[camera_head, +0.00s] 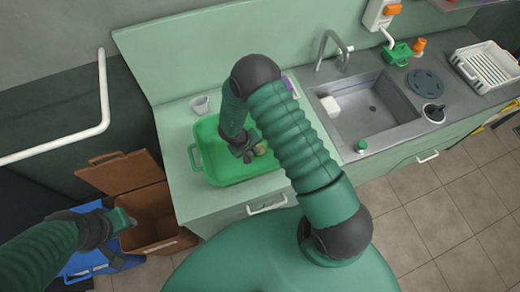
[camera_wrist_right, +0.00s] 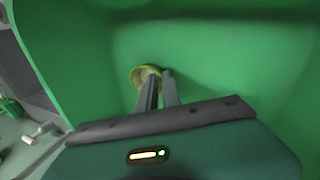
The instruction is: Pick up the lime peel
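The lime peel (camera_wrist_right: 138,73) is a small yellow-green, cup-like piece in the green tub (camera_head: 205,165). In the head view the peel (camera_head: 262,148) shows partly beside my right gripper (camera_head: 250,155), which reaches down into the tub. In the right wrist view the two fingers (camera_wrist_right: 160,74) are close together at the peel's right side. The left finger overlaps the peel's opening and the right finger is just outside its rim. I cannot tell whether they press on the rim. My left gripper (camera_head: 125,218) is away at the lower left, over the brown bin; its fingers are unclear.
The green tub stands on the counter, with a clear cup (camera_head: 201,105) behind it. A sink (camera_head: 370,105) lies to the right. A brown bin (camera_head: 150,215) with its lid up and a blue bin (camera_head: 85,265) stand on the floor at the left. The tub's walls surround my right gripper.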

